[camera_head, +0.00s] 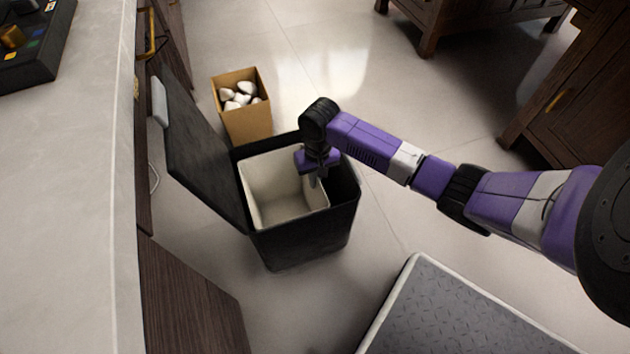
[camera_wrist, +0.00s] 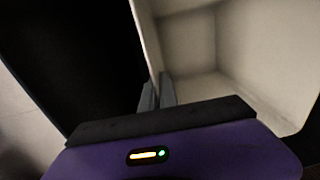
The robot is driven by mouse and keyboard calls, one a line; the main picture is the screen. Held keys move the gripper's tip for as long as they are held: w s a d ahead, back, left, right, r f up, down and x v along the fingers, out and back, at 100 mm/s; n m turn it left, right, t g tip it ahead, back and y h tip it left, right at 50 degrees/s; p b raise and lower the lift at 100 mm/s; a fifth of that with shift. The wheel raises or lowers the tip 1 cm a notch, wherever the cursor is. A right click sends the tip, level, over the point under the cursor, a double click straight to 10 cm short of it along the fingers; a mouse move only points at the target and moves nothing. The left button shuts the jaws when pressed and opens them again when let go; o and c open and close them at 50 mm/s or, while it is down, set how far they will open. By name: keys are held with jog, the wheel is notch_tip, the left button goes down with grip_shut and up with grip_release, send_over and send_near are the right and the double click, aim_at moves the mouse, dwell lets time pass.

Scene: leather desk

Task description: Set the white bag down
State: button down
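The white bag (camera_head: 262,188) looks like an open cream liner with stiff walls. It sits inside the black bin (camera_head: 300,247), towards the left, with a dark gap on its right. My gripper (camera_head: 314,181) points down at the bag's right rim. In the wrist view, the fingers of my gripper (camera_wrist: 157,94) are close together, with the edge of the bag's wall (camera_wrist: 148,40) running down between them. They look shut on that rim. The bag's inside (camera_wrist: 195,55) looks empty. Its underside is hidden by the bin, so I cannot tell whether it rests on the bin's floor.
The bin's dark lid (camera_head: 200,145) stands open on the left, beside the counter (camera_head: 70,200). A cardboard box (camera_head: 248,124) with several white lumps stands behind the bin. Wooden furniture (camera_head: 575,85) stands at the right. Open floor (camera_head: 405,215) lies right of the bin.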

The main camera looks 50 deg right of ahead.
jog(key=shift+f, duration=0.5)
jog(key=c, duration=1.6)
grip_release()
jog(key=shift+c, duration=0.2)
notch_tip(320, 180, up, 13)
jog(key=p, duration=0.5)
jog(key=shift+s+d, duration=0.15)
jog(key=shift+d, duration=0.05)
jog(key=shift+r, duration=0.1)
